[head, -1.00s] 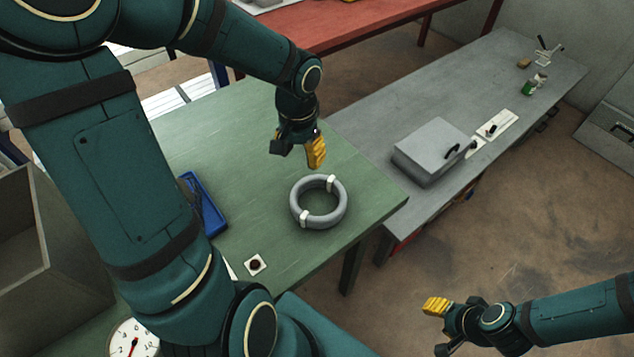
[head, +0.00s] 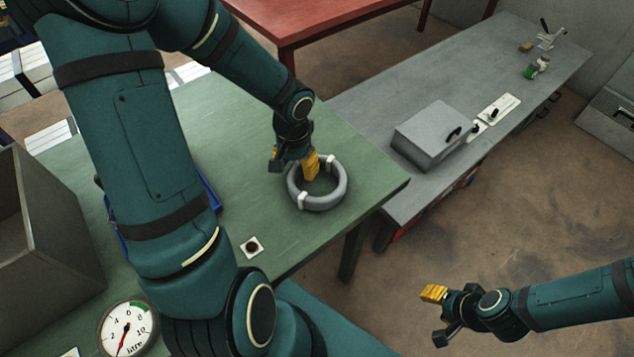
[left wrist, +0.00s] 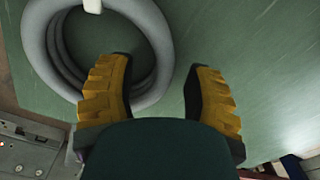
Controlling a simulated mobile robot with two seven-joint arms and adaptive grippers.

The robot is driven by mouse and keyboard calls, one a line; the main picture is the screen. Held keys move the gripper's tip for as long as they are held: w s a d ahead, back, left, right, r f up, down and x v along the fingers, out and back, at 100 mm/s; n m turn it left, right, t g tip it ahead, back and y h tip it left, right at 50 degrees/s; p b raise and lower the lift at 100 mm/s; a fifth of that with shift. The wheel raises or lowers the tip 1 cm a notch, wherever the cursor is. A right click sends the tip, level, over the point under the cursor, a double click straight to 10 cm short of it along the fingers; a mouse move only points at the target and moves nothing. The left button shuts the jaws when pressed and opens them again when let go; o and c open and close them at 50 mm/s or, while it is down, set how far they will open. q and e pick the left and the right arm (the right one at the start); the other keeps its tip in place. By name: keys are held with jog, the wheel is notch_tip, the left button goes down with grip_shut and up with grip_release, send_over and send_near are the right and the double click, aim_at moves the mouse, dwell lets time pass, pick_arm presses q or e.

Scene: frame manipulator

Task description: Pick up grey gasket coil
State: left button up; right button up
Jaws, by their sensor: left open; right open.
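The grey gasket coil (head: 340,192) is a thick ring with white ties, lying on the green table (head: 228,125). My left gripper (head: 312,170) is at the coil's far left side in the head view, pointing down and open. In the left wrist view the coil (left wrist: 157,45) is at the upper left. One finger of my left gripper (left wrist: 160,85) overlaps the coil's opening and rim, and the other is over bare green table, so part of the ring lies between them. Contact cannot be told. My right gripper (head: 434,314) is open and empty, over the floor at the lower right.
A blue tray (head: 212,195) is partly hidden behind my left arm. A small square with a dark button (head: 252,246) and a dial gauge (head: 127,328) are nearer. A grey metal box (head: 432,135) stands on the grey bench (head: 375,95) to the right.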

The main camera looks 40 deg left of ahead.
pick_arm(q)
notch_tip(320, 180, down, 2)
jog(key=shift+f+b, duration=0.2)
jog(key=shift+b, duration=0.1)
grip_shut()
